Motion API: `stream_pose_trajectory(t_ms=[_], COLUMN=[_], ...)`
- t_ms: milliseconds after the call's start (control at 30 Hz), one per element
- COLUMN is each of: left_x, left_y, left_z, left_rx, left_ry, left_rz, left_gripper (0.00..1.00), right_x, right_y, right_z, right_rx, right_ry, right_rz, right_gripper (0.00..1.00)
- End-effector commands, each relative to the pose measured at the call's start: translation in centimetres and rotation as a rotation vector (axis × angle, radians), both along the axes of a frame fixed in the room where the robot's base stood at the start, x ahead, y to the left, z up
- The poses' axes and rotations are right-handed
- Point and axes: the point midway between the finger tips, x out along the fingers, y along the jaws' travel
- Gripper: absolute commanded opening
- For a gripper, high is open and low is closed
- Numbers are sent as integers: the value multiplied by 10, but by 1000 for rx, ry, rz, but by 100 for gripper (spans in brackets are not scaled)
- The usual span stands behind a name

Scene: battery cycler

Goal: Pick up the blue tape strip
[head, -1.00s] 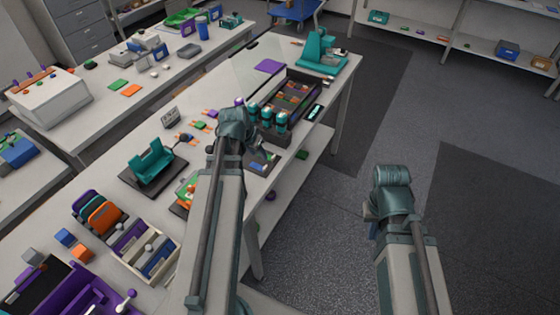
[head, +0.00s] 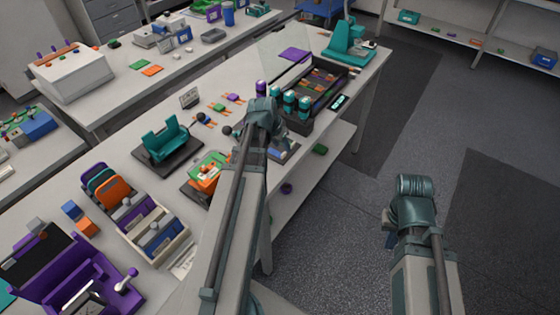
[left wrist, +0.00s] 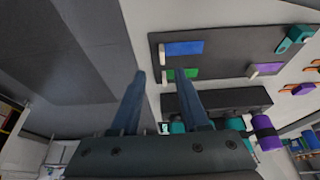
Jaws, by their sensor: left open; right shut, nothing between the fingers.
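The blue tape strip (left wrist: 184,48) lies flat on a dark board (left wrist: 225,50) in the left wrist view, with a pale tab at its left end. A green strip (left wrist: 182,74) and a purple strip (left wrist: 267,69) are on the same board. My left gripper (left wrist: 163,78) is open and empty. Its fingertips appear just below and left of the blue strip in that view; their height above the board is unclear. In the head view my left gripper (head: 279,138) partly hides the board (head: 285,152). My right gripper (head: 388,222) is shut, away from the table over the floor.
Teal-capped cylinders (head: 291,103) and a dark tray (head: 325,82) stand just beyond the left gripper. A purple cylinder (left wrist: 266,133) is close to it in the wrist view. A teal cradle (head: 166,142) stands left. The floor around the right arm is clear.

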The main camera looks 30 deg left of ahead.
Motion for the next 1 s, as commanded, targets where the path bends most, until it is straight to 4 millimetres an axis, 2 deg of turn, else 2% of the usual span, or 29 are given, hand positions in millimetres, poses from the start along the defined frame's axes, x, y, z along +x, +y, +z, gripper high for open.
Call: stream_pose_trajectory(t_ms=[333, 700, 1000], left_x=[3, 14, 16], left_y=[0, 4, 3], left_z=[-10, -53, -53], left_rx=[0, 0, 0], left_ry=[0, 0, 0], left_rz=[0, -1, 0], left_gripper=[45, 45, 45], right_x=[0, 0, 0], right_y=[0, 0, 0], right_z=[-10, -53, -53], right_rx=[0, 0, 0], right_ry=[0, 0, 0], right_rz=[0, 0, 0], right_gripper=[0, 0, 0])
